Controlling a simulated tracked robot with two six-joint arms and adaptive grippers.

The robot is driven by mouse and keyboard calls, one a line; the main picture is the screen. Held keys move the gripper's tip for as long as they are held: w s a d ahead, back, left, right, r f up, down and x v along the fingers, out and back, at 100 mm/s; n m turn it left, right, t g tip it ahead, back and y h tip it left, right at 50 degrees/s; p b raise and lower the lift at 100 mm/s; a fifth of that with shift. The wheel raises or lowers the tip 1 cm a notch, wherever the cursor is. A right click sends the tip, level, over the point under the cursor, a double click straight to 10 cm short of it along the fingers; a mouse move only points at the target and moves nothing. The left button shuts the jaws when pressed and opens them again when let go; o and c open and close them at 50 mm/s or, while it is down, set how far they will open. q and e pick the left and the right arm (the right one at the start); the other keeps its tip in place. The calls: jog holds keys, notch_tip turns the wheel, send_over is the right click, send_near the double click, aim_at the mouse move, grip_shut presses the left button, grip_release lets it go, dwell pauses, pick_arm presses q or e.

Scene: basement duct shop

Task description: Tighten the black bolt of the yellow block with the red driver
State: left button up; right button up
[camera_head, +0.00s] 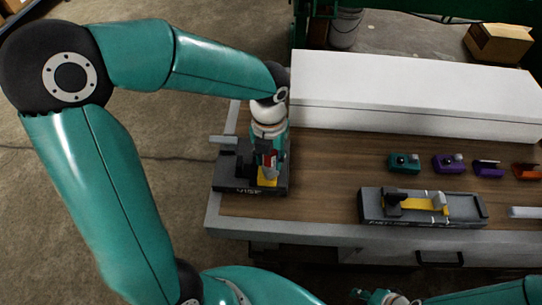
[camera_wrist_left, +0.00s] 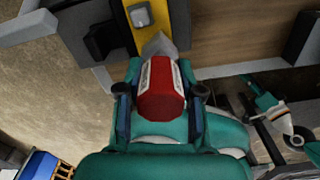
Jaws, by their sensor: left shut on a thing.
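The yellow block (camera_head: 267,181) sits in a dark grey vise (camera_head: 232,178) at the workbench's left end. My left gripper (camera_head: 268,155) is above it, pointing down, shut on the red driver (camera_wrist_left: 160,92). The driver's grey tip is close to the yellow block (camera_wrist_left: 124,14) in the left wrist view; I cannot tell whether it touches. A grey square-headed part (camera_wrist_left: 139,14) shows on the block. I cannot make out the black bolt for certain; the driver may hide it. My right gripper (camera_head: 378,297) is at the bottom edge, partly cut off, its jaws unclear.
A second grey fixture (camera_head: 371,208) holding a yellow piece stands right on the bench. Behind it are a teal block (camera_head: 404,163), a purple block (camera_head: 447,163) and other small parts. A long white box (camera_head: 415,92) lines the back. Bare wood lies between the vise and the fixture.

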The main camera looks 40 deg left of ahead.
dwell(0.4)
pick_arm(q)
jog(key=shift+r+m+p, duration=0.1)
jog(key=shift+m+p, duration=0.85)
jog(key=shift+m, duration=0.75)
jog(key=shift+m+p, duration=1.15)
jog(key=shift+m, duration=0.05)
jog(key=shift+m+p, duration=0.4)
jog(key=shift+p, duration=1.1)
